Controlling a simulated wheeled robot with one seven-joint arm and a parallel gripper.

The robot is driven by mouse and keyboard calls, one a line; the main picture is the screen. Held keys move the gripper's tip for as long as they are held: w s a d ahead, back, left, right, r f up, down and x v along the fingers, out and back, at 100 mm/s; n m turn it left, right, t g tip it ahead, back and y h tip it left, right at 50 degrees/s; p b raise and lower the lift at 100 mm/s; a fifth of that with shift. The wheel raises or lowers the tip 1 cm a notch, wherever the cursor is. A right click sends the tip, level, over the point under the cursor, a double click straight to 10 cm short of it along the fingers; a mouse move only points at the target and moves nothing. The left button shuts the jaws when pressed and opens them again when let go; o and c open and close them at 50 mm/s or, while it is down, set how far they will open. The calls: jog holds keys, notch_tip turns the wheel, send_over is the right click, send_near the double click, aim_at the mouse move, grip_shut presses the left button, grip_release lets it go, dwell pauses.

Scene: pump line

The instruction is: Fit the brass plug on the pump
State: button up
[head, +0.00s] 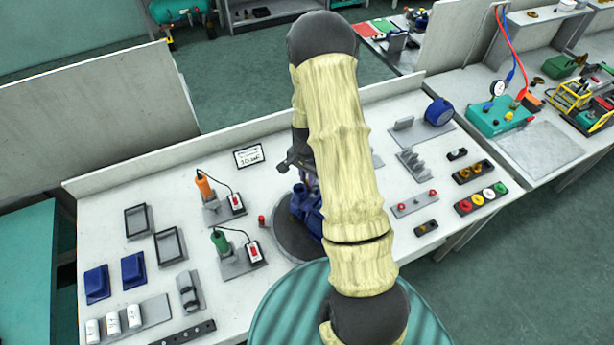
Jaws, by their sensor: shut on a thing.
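The blue pump (308,212) stands on a dark round plate (289,236) at the middle of the bench. My arm covers its right side. My gripper (308,180) is just above the pump, mostly hidden behind my arm. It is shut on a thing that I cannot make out. I cannot tell whether that thing touches the pump. I cannot pick out the brass plug for certain. A dark tray (458,180) at the right holds small brass-coloured parts.
Orange (204,185) and green (220,240) tools stand in holders to the left, with a small red piece (262,221) nearby. Blue bins (133,269) and white cylinders (113,323) are at front left. A grey rack (413,166) and a red-knobbed strip (414,204) are right.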

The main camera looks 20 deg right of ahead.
jog(key=shift+f, duration=0.2)
jog(key=o, duration=0.8)
jog(key=shift+o, duration=0.2)
jog(key=shift+r+p, duration=1.95)
jog(key=shift+r, duration=1.1)
jog(key=shift+r+b, duration=0.3)
jog(key=shift+r, duration=0.2)
notch_tip(320, 180, up, 16)
jog(key=b, duration=0.4)
jog(key=shift+r, duration=0.15)
